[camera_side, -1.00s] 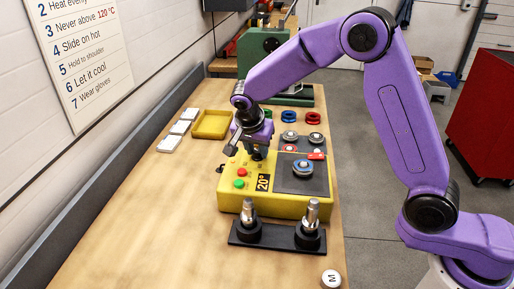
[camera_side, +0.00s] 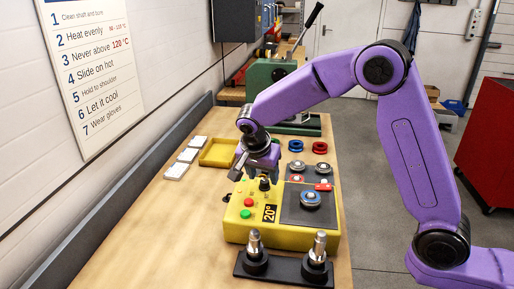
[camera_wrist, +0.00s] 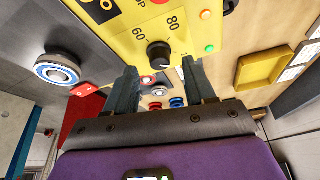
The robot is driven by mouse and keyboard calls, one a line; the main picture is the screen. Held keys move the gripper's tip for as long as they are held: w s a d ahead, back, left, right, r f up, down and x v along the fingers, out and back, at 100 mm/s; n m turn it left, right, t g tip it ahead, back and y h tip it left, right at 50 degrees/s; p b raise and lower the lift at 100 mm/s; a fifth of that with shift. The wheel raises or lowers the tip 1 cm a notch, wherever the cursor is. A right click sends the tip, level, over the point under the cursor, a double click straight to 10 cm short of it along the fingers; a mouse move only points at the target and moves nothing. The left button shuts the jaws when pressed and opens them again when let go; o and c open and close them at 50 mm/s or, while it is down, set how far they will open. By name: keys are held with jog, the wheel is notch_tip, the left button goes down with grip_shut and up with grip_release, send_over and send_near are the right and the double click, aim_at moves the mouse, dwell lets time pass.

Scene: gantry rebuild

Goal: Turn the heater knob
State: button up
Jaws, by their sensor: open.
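The heater (camera_side: 285,238) is a yellow box on the bench with a grey plate on its right side. The black round knob (camera_wrist: 159,56) sits on the yellow panel near printed 60 and 80. The knob also shows in the side view (camera_side: 264,184), just under my gripper. My gripper (camera_wrist: 160,82) is open, with one finger on each side of the picture and nothing between them. In the wrist view the knob lies beyond the gap between the fingertips; contact cannot be told.
A red button (camera_side: 248,202) and a green button (camera_side: 245,214) are beside the knob. A ring-shaped part (camera_side: 310,198) lies on the grey plate. Two metal shafts stand on a black base (camera_side: 287,270) in front. A yellow tray (camera_side: 219,153) is behind.

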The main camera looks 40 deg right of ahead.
jog(key=v, duration=1.5)
jog(key=shift+r, duration=0.15)
jog(key=shift+d, duration=0.1)
